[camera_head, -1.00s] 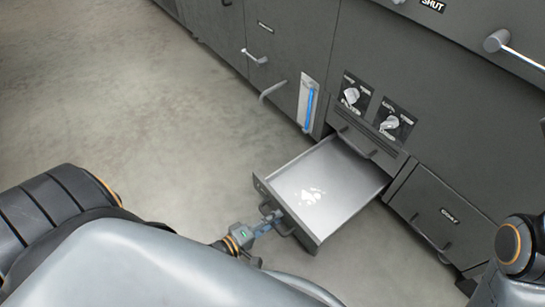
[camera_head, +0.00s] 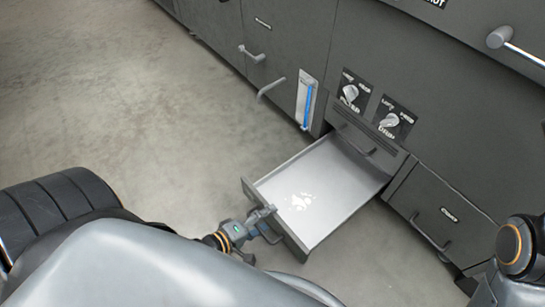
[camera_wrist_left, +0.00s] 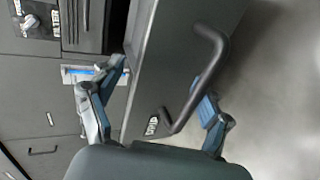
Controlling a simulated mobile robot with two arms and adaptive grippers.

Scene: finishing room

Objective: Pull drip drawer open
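The drip drawer (camera_head: 344,163) is pulled well out from the dark cabinet, a shallow grey tray with a pale splatter inside. Its dark front has a bar handle, which shows large in the left wrist view (camera_wrist_left: 213,57). My left gripper (camera_head: 266,222) is at the drawer front, beside the handle. In the left wrist view its two blue-grey fingers are spread wide, one on each side of the handle (camera_wrist_left: 165,82); the right finger is close to or touching the bar. The head view partly hides the handle behind the gripper. My right gripper is out of view.
Two rotary knobs (camera_head: 349,93) and a vertical blue gauge (camera_head: 307,107) are on the cabinet above the drawer. A closed drawer (camera_head: 435,213) with a handle is to its right. Bar handles stick out along the cabinet. The concrete floor (camera_head: 130,110) at left is clear.

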